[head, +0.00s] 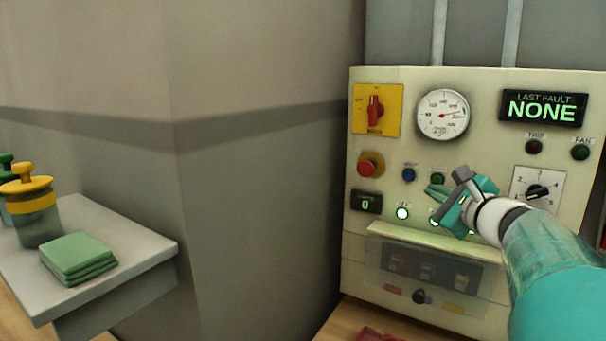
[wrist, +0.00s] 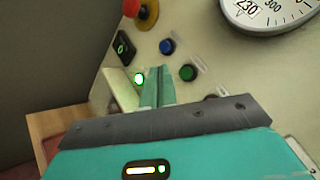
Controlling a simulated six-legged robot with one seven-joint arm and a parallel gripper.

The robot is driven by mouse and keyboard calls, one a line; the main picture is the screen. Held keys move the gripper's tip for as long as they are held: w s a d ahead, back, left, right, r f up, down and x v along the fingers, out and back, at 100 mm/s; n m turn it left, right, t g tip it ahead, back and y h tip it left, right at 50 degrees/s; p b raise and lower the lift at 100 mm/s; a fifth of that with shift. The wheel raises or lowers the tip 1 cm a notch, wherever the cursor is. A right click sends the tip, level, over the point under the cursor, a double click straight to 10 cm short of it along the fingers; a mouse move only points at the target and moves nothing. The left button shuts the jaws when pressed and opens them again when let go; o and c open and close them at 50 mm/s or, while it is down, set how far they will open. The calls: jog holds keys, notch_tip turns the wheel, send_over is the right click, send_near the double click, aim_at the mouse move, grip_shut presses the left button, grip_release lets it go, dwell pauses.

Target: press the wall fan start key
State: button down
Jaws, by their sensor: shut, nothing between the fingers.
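The cream control panel (head: 480,80) stands on the right in the head view. A green button (head: 437,179) and a blue button (head: 409,174) sit side by side under the gauge; their labels are too small to read. In the wrist view the green button (wrist: 187,73) is just right of my fingertips and the blue button (wrist: 167,46) is beyond them. My gripper (head: 432,193) is shut and empty, its tips close to the panel below the green button; it also shows in the wrist view (wrist: 157,86). I cannot tell whether it touches. A lamp marked FAN (head: 580,152) looks unlit.
A red mushroom button (head: 370,164) and a red rotary switch (head: 375,111) on yellow are left of the gauge (head: 442,114). A display (head: 543,108) reads NONE. A lit lamp (head: 403,214) is below. A clear cover (head: 430,265) juts out lower down. A side shelf (head: 140,250) stands left.

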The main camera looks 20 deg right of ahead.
aim_at(437, 180)
jog(key=shift+w+d, duration=1.15)
jog(key=shift+d, duration=0.25)
jog(key=shift+w+d, duration=0.1)
dwell(0.9)
jog(key=shift+w+d, duration=0.2)
jog(key=shift+d, duration=0.05)
jog(key=shift+w+d, duration=0.25)
jog(key=shift+d, duration=0.1)
dwell(0.8)
jog(key=shift+a, duration=0.1)
jog(key=shift+s+a, duration=0.5)
jog(key=shift+a, duration=0.1)
